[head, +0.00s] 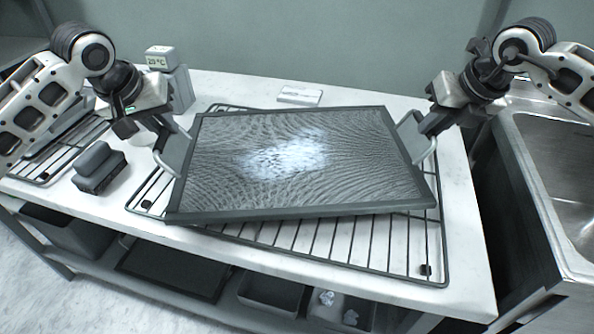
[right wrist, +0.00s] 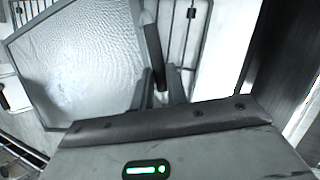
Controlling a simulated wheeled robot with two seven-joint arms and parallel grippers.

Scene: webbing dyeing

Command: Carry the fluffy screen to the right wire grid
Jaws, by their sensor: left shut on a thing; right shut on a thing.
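The fluffy screen (head: 300,165) is a dark-framed rectangle with a rippled grey mesh and a white fluffy patch in its middle. It lies over the right wire grid (head: 400,255), turned slightly askew to it; I cannot tell whether it touches the grid. My left gripper (head: 172,140) is shut on the screen's left handle. My right gripper (head: 426,135) is shut on its right handle. In the right wrist view the screen (right wrist: 75,65) is at the left, and my right gripper (right wrist: 160,88) closes around the dark handle bar (right wrist: 151,50).
A left wire grid (head: 65,150) and a dark grey block (head: 99,168) are at the left of the white table. A temperature display (head: 158,60) and a small white item (head: 299,95) stand behind. A metal sink (head: 560,180) is at the right. Bins (head: 270,292) sit on the lower shelf.

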